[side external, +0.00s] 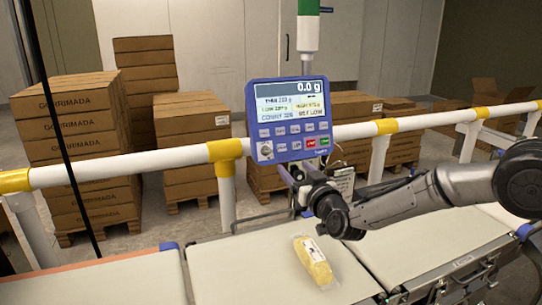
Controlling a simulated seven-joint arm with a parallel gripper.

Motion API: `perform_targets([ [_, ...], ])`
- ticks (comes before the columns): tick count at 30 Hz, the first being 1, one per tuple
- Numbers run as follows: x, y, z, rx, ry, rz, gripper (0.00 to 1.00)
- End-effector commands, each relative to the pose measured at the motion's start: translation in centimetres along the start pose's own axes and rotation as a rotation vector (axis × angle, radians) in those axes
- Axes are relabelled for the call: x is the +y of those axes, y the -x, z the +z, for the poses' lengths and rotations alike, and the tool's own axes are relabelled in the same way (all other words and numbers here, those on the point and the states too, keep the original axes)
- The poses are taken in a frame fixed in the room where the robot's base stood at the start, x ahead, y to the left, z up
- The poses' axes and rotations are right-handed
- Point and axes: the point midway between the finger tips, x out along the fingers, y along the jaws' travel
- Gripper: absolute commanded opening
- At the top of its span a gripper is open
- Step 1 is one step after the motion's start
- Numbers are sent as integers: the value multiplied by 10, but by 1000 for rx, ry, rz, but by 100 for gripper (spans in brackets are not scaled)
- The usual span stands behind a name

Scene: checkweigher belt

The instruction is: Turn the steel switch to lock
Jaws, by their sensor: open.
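The steel switch (265,150) is a small round metal part at the lower left of the blue control panel (289,117). It is too small here to tell which way it is turned. The panel's screen reads 0.0 g above rows of buttons. My gripper (296,172) is just below the panel, to the right of and lower than the switch. It is open, with nothing seen between its fingers, and it looks apart from the switch. The fingertips are small and partly lost against the clutter behind.
A clear-wrapped yellow product (314,262) with a white label lies on the white belt (240,270) below my gripper. A white guard rail (130,168) with yellow joints runs behind the belts. Stacked brown cartons (70,125) stand beyond it. A green-topped post (308,30) rises behind the panel.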

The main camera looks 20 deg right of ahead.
Motion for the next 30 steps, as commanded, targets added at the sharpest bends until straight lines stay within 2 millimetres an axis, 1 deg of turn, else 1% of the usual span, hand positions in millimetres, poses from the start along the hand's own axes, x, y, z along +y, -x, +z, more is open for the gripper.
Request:
perform_targets([
  [1, -7, 1, 11, -15, 7, -10, 70],
  [3, -12, 0, 16, -22, 10, -18, 70],
  [5, -14, -3, 15, -21, 9, -21, 70],
  [8, -14, -14, 16, -22, 9, -20, 70],
  [21, -15, -93, 17, -20, 9, -20, 70],
  [27, -15, -119, 17, -21, 9, -20, 70],
  [30, -15, -127, 17, -21, 9, -20, 70],
])
